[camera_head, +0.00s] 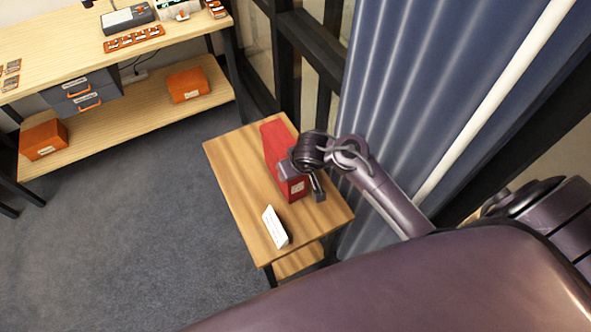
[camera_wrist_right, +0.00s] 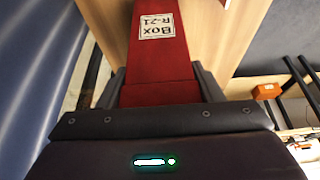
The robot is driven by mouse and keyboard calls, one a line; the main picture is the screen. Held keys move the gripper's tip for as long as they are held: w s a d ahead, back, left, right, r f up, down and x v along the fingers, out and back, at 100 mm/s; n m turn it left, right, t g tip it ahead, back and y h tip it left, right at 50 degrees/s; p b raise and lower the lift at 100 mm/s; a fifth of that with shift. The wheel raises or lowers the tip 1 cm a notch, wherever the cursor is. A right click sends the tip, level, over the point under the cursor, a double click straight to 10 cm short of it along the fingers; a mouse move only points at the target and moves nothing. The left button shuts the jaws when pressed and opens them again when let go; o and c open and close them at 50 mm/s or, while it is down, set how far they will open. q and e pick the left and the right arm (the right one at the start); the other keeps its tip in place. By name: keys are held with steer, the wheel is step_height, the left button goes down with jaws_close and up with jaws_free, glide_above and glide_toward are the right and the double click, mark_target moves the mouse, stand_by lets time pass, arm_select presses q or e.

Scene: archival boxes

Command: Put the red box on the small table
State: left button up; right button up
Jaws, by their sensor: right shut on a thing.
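The red box (camera_head: 276,144) stands on the top of the small wooden table (camera_head: 233,165), or just over it; I cannot tell whether its base touches. My right gripper (camera_head: 303,190) is shut on the near end of the red box. In the right wrist view the box (camera_wrist_right: 157,65) runs between the two fingers (camera_wrist_right: 160,88), with a white label reading "Box R-21" facing the camera. The gripper and wrist hide part of the box in the head view. My left gripper is not in view.
A white folded card (camera_head: 275,227) stands on the small table near its front edge. A long workbench (camera_head: 60,52) at the left holds orange boxes (camera_head: 187,85) on its lower shelf. A blue curtain (camera_head: 400,80) hangs close behind my right arm. Grey floor lies open at left.

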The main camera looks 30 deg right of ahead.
steer(key=o, duration=1.3)
steer(key=shift+a+f, duration=0.1)
steer(key=shift+o, duration=1.9)
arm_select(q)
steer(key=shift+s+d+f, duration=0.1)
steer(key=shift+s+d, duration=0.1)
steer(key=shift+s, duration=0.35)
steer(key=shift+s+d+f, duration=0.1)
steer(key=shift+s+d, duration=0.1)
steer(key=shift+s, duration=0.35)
